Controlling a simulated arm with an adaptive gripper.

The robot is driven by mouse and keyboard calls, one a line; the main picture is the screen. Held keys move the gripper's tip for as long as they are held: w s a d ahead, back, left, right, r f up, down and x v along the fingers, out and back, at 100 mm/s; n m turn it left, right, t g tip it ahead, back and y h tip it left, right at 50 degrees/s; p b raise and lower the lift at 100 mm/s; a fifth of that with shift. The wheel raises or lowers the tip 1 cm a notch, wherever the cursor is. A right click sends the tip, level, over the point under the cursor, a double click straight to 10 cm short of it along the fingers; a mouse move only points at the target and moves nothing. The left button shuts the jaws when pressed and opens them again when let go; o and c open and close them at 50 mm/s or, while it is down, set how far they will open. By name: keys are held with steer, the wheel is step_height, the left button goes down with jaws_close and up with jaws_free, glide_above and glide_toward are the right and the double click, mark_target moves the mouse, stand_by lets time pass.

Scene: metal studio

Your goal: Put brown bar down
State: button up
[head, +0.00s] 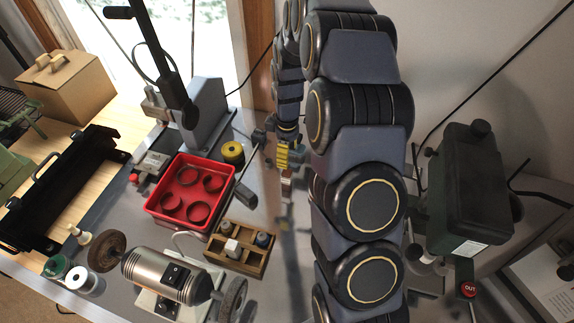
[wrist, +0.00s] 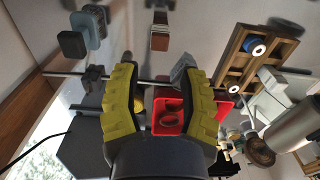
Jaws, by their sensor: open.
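A small brown bar (wrist: 160,33) with a pale band shows in the wrist view, beyond the fingertips and midway between them. In the head view a small brownish piece (head: 287,184), likely the same bar, shows just below the fingers. My gripper (wrist: 160,78) is open, with its yellow ribbed fingers spread wide and nothing between the tips. In the head view my gripper (head: 283,162) is above the metal bench, left of my arm links. The bar looks apart from the fingers. Whether it touches the bench is hard to tell.
A bench grinder (head: 165,275) is in front. A dark machine (head: 465,190) stands right.

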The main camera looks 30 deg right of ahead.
steer(key=shift+r, duration=0.9)
steer(key=s+a+r+m, duration=0.3)
steer(key=s+a+r, duration=0.4)
steer(key=s+r, duration=0.25)
steer(key=s+a+r+m+g, duration=0.1)
steer(key=s+a+r+m, duration=0.1)
steer(key=s, duration=0.7)
steer(key=s+a+r+m, duration=0.3)
steer(key=s+r+m, duration=0.1)
steer(key=s, duration=0.5)
steer(key=shift+r+g, duration=0.2)
steer(key=shift+g, duration=0.2)
steer(key=shift+s, duration=0.1)
